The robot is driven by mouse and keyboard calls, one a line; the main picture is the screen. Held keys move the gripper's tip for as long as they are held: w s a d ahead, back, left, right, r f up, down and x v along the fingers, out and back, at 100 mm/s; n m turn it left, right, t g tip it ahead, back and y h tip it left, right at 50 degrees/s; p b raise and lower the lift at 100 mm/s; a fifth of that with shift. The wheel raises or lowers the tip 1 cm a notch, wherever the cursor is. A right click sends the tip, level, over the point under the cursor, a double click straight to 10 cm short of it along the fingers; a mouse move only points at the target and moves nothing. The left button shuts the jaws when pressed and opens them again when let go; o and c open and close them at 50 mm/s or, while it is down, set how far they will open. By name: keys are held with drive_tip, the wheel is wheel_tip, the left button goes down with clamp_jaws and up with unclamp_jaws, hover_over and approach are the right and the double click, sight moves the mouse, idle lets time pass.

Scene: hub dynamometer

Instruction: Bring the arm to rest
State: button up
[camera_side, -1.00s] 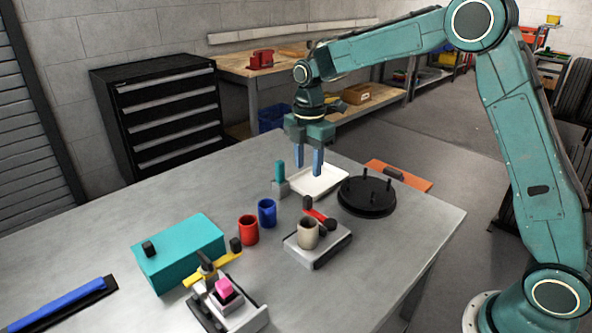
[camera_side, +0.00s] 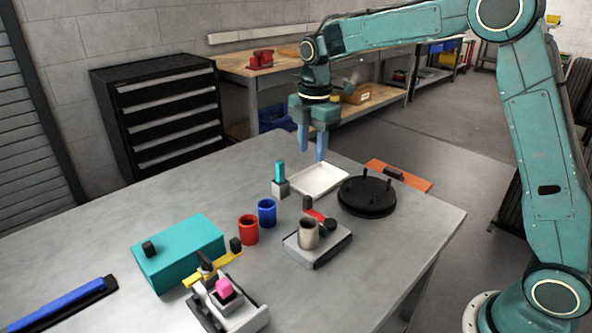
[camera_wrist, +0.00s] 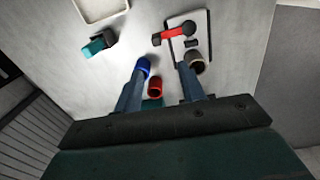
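My gripper (camera_side: 312,150) is above the far part of the grey table in the side view, over the white tray's back edge, with its two blue fingers apart and nothing between them. In the wrist view my gripper (camera_wrist: 163,88) also shows both fingers spread and empty. The fingers are clear of the table and of the objects below.
Below stand a white tray (camera_side: 332,185), a teal-topped grey holder (camera_side: 281,188), a black disc with pegs (camera_side: 367,204), blue (camera_side: 267,213) and red (camera_side: 248,230) cups, and a grey scale-like block (camera_side: 322,255) bearing a beige cup. A teal box (camera_side: 180,255) sits nearer left.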

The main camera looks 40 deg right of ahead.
drive_tip(key=s+r+m+t, duration=0.1)
drive_tip(key=s+r+m, duration=0.3)
drive_tip(key=s+r, duration=0.25)
drive_tip(key=s+f+m+t, duration=0.1)
drive_tip(key=s+m+t, duration=0.3)
drive_tip(key=s+m, duration=0.9)
drive_tip(key=s, duration=1.1)
